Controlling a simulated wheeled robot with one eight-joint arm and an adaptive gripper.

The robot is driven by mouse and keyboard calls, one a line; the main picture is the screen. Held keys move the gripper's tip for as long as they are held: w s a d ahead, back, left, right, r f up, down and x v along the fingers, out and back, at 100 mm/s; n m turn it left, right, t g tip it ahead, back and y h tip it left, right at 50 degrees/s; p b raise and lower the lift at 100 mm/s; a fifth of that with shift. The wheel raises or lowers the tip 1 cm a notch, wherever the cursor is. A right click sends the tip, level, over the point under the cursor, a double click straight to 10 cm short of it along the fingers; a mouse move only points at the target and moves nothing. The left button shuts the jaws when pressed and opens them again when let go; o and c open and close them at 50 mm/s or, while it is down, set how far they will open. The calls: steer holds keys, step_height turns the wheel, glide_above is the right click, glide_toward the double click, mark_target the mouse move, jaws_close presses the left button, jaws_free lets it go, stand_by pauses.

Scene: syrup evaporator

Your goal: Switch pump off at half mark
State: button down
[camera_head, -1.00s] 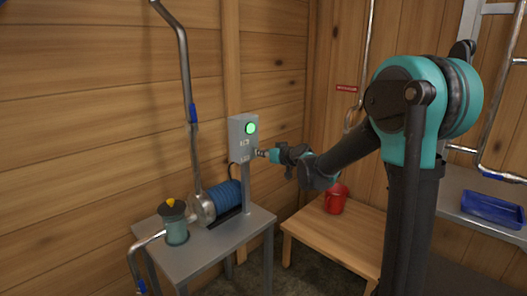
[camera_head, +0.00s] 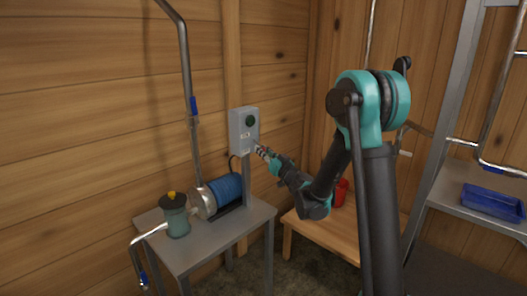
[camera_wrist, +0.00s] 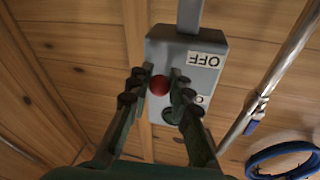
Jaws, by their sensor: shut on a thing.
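The grey switch box (camera_head: 236,137) stands on a post above the pump table, its round lamp (camera_head: 250,121) dark green and unlit. In the wrist view the box (camera_wrist: 212,45) appears upside down, with the OFF label (camera_wrist: 203,60) beside a red round knob (camera_wrist: 160,85). My gripper (camera_wrist: 158,77) has one finger on each side of the knob and is shut on it. In the head view my gripper (camera_head: 262,153) is at the box's lower right. The pump (camera_head: 203,202) with its blue motor (camera_head: 226,189) sits on the table below. No half mark can be made out.
A teal jar (camera_head: 177,222) with a yellow top stands on the grey table (camera_head: 192,247). A steel pipe (camera_head: 187,75) rises above the pump. A wooden bench (camera_head: 335,238) holds a red bucket (camera_head: 341,193). A blue tray (camera_head: 491,202) lies on a shelf at the right.

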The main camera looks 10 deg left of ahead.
stand_by(0.5)
steer(key=c, duration=1.3)
jaws_free()
steer(key=shift+c, duration=0.2)
steer(key=v, duration=1.2)
